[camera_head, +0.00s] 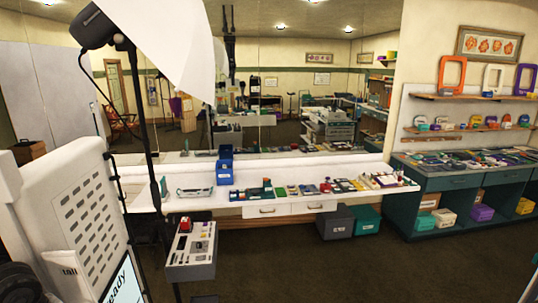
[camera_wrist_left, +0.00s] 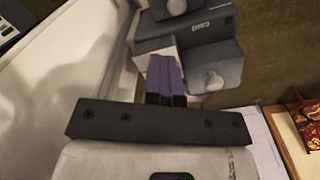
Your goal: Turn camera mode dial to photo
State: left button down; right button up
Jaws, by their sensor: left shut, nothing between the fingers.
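I cannot clearly make out a camera mode dial or a "photo" mark in either view. In the left wrist view, a grey boxy device (camera_wrist_left: 218,60) with blurred lettering carries a pale round knob (camera_wrist_left: 213,82) on its near face. My left gripper (camera_wrist_left: 165,62) has purple fingers, shut together with nothing between them. The fingertips appear just in front of the device, left of the knob; I cannot tell whether they touch it. In the head view, neither gripper can be made out.
The counter holds a blue bin (camera_head: 225,168) and several small items. A light stand (camera_head: 150,165) rises at left.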

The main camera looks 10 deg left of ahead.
pick_arm(q)
jog(key=shift+s+a+f+g, duration=0.1)
jog(key=shift+s+f+g, duration=0.2)
jog(key=shift+f, duration=0.2)
jog(key=shift+s+r+p, duration=0.1)
jog(key=shift+r+p, duration=0.5)
notch_tip(320, 180, up, 5)
jog(key=p, duration=0.3)
jog(key=shift+d+f, duration=0.1)
jog(key=shift+d, duration=0.1)
